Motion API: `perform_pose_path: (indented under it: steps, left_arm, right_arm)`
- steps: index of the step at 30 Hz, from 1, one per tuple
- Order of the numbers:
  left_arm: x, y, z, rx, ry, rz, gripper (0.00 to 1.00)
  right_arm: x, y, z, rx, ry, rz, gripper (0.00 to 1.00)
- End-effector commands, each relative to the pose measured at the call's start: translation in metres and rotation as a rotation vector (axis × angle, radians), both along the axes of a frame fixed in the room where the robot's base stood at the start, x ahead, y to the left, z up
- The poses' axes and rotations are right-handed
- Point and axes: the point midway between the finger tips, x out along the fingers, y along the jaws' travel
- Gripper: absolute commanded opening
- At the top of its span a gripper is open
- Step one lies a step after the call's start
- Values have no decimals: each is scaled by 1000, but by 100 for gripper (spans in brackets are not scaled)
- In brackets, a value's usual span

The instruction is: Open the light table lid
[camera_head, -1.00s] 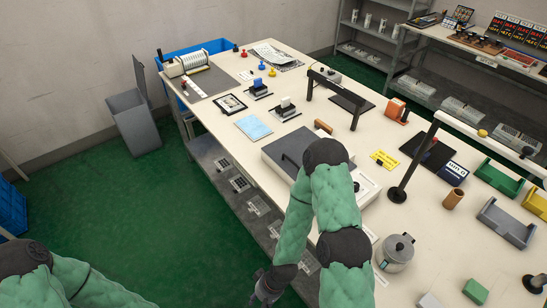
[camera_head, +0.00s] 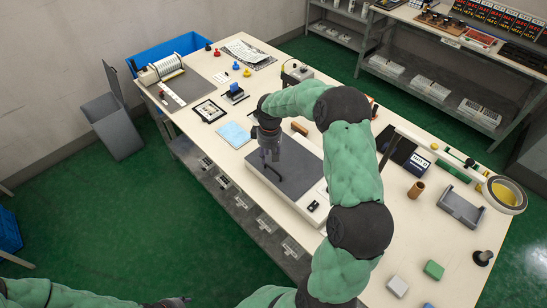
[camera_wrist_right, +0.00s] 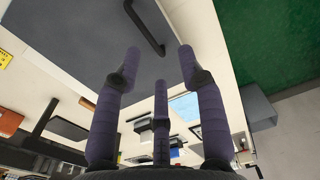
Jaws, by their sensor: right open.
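The light table (camera_head: 313,207) is a pale low box on the long work table, with a flat dark grey lid (camera_head: 296,172) lying shut on top. In the right wrist view the lid (camera_wrist_right: 75,40) fills the upper left, with a black bar handle (camera_wrist_right: 147,28) near its edge. My right gripper (camera_head: 270,162) hangs over the lid's left part, pointing down. In the right wrist view its three purple fingers (camera_wrist_right: 160,60) are spread and empty, with the handle just beyond their tips. My left gripper (camera_head: 176,302) shows only partly at the bottom edge; its jaws are unclear.
A light blue sheet (camera_head: 235,134) lies left of the light table, and a brown block (camera_head: 299,128) sits behind it. A black panel (camera_head: 397,150), a brown cup (camera_head: 416,190) and a grey tray (camera_head: 461,207) stand to the right.

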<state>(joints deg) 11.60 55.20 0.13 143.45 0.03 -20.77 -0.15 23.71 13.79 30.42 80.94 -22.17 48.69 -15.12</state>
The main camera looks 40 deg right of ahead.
Motion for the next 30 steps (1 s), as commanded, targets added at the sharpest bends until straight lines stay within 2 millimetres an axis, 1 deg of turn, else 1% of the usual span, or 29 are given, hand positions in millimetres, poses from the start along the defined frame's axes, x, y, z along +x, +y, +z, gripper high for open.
perform_pose_path:
  steps: [1,2,4,6,8,11,15,21,25,30]
  left_arm:
    - [0,0,6,0,0,0,40]
    - [0,0,7,0,0,0,40]
    - [0,0,8,0,0,0,40]
    - [0,0,7,0,0,0,40]
    - [0,0,6,0,1,0,40]
    - [0,0,4,0,1,0,40]
    - [0,0,2,0,1,0,40]
    - [0,0,-1,0,0,0,40]
    - [0,0,-2,0,0,0,40]
    - [0,0,-3,0,0,0,40]
  right_arm:
    - [-1,-9,15,-13,4,-3,40]
    - [-2,-13,19,-19,7,-4,40]
    - [-3,-18,24,-27,14,-3,40]
    - [-3,-20,21,-31,16,-3,40]
    - [-4,-20,15,-30,18,-3,40]
    - [-4,-20,-1,-29,18,-4,40]
    - [-4,-20,-27,-28,19,-3,40]
    - [-3,-20,-59,-28,16,-4,40]
    - [-3,-20,-73,-28,16,-5,40]
    - [-3,-20,-81,-29,14,-4,40]
